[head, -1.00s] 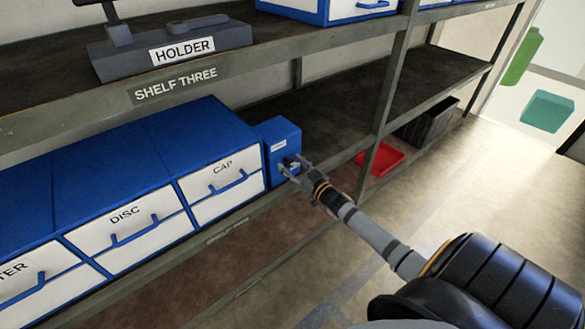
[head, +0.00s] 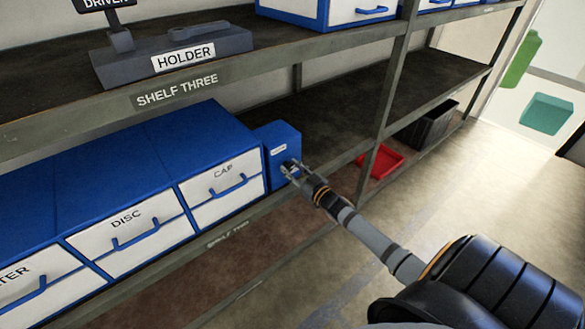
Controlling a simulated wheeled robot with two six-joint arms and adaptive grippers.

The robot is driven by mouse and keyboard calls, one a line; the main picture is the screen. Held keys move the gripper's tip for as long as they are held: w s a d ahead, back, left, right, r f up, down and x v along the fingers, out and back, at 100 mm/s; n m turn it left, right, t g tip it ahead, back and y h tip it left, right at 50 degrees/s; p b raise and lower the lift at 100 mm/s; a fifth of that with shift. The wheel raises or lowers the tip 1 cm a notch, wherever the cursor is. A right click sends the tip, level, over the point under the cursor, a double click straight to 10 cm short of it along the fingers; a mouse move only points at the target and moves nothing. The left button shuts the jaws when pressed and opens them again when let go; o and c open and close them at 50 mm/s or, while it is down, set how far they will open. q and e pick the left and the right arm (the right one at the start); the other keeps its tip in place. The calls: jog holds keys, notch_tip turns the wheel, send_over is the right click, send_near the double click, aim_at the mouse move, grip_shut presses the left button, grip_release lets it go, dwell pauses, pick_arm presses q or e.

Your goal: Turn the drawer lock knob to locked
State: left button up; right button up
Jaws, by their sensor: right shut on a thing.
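The blue lock box (head: 282,138) stands at the right end of the row of drawers, beside the CAP drawer (head: 221,194). A small pale label (head: 278,149) is on its front face. My right gripper (head: 288,168) is at the lower front of this box, shut on the lock knob. The fingers hide most of the knob, so its turned position cannot be told. The CAP drawer, the DISC drawer (head: 128,229) and the drawer at far left (head: 25,280) look closed. My left gripper is not in view.
A dark holder (head: 203,60) stands on the shelf above. The shelf post (head: 385,105) rises right of the lock box. A red tray (head: 380,162) and a black crate (head: 432,126) lie beyond it. The shelf between box and post is clear.

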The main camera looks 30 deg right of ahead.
jog(key=shift+r+n+p, duration=0.15)
jog(key=shift+n+p, duration=0.3)
jog(key=shift+n, duration=0.25)
jog(key=shift+n+p, duration=0.4)
jog(key=shift+n, duration=0.5)
jog(key=n+p, duration=0.1)
jog(key=n, duration=0.2)
jog(key=shift+a+n, duration=0.1)
jog(key=shift+n, duration=0.2)
jog(key=n, duration=0.2)
jog(key=n+p, duration=0.1)
jog(key=n, duration=0.1)
jog(key=shift+f+n, duration=0.2)
jog(key=shift+n, duration=0.1)
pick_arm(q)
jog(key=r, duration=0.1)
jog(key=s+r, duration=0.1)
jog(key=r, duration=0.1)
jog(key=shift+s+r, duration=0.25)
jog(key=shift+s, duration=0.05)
pick_arm(e)
jog(key=n, duration=0.5)
jog(key=shift+f, duration=0.15)
jog(key=o, duration=1.2)
jog(key=shift+a, duration=0.1)
jog(key=shift+c, duration=0.2)
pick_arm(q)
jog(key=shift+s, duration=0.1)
